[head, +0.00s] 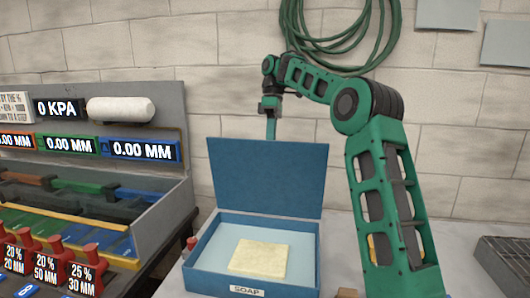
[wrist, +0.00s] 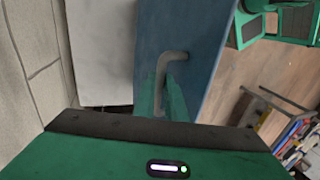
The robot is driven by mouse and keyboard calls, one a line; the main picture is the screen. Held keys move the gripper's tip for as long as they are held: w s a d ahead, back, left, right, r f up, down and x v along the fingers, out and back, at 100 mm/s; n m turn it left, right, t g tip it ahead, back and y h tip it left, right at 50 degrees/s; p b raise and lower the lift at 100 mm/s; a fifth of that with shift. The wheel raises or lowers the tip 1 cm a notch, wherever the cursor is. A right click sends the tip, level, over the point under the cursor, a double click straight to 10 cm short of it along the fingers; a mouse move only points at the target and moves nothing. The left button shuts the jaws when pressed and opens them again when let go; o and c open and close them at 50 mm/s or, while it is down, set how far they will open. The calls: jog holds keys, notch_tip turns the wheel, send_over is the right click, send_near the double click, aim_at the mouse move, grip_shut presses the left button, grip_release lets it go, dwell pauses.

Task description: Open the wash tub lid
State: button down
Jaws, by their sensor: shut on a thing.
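The wash tub (head: 205,278) is a blue box with a SOAP label on its front, standing on the pale bench. Its blue lid (head: 267,178) stands about upright at the back edge, so the tub is open. A pale yellow block (head: 259,258) lies inside. My gripper (head: 271,132) is at the lid's top edge, its fingertips partly hidden behind the lid. In the wrist view the fingers are shut on a grey bent lid handle (wrist: 174,57), beside the blue lid (wrist: 205,40).
A grey rack (head: 178,160) with displays, coloured bars and red-topped weights stands at the left. A dark grated tray (head: 503,262) is at the far right. A green hose (head: 325,45) hangs on the brick wall behind my arm.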

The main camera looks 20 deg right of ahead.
jog(key=shift+w+r, duration=0.2)
jog(key=shift+w, duration=0.2)
jog(key=c, duration=1.9)
grip_release()
jog(key=shift+a, duration=0.1)
jog(key=shift+o, duration=0.4)
jog(key=shift+f, duration=0.1)
